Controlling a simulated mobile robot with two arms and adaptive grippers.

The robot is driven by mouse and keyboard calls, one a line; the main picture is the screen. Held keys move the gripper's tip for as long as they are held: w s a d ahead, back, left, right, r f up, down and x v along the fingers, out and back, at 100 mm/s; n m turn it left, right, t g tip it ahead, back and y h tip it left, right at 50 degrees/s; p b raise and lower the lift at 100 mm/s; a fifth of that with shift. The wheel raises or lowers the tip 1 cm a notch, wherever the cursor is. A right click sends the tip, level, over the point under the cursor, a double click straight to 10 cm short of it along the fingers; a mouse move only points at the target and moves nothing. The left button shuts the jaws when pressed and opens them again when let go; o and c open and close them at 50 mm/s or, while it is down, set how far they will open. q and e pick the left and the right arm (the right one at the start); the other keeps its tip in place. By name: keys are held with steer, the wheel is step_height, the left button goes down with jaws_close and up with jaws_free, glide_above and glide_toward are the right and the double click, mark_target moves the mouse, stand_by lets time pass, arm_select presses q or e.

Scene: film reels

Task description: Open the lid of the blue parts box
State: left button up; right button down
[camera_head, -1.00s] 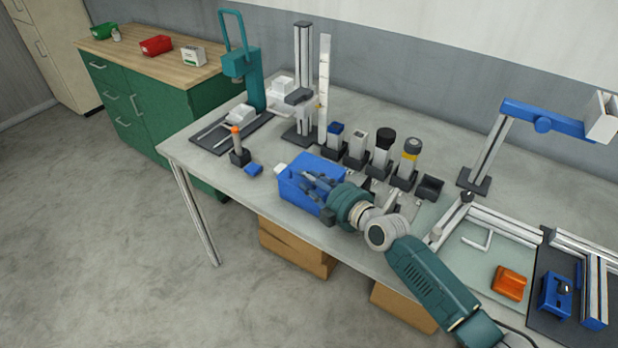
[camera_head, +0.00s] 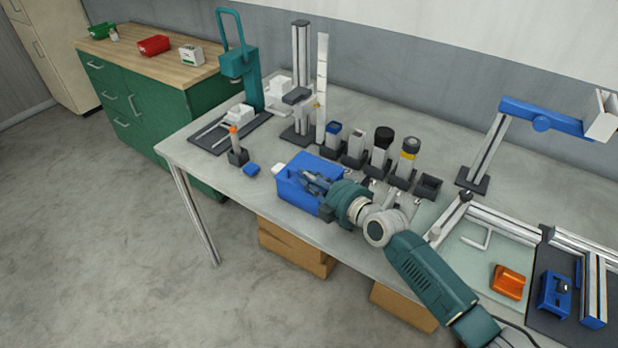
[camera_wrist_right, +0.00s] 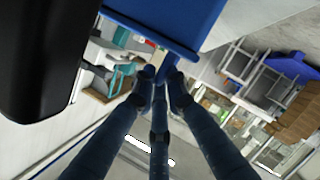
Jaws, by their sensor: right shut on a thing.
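The blue parts box (camera_head: 296,196) stands near the front edge of the grey table in the head view. My right gripper (camera_head: 308,181) reaches over it from the right, its fingers against the upper part of the box. In the right wrist view my right fingers (camera_wrist_right: 163,80) come together on a blue tab-like piece below a broad blue panel (camera_wrist_right: 170,18), which looks like the lid. The fingers and hand hide part of the box, so how far the lid stands open cannot be told. My left gripper is in neither view.
Holders with bottles (camera_head: 381,150) stand in a row just behind the box. A blue-armed stand (camera_head: 545,118) and an orange part (camera_head: 508,281) are at the right.

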steer(key=shift+a+r, duration=0.2)
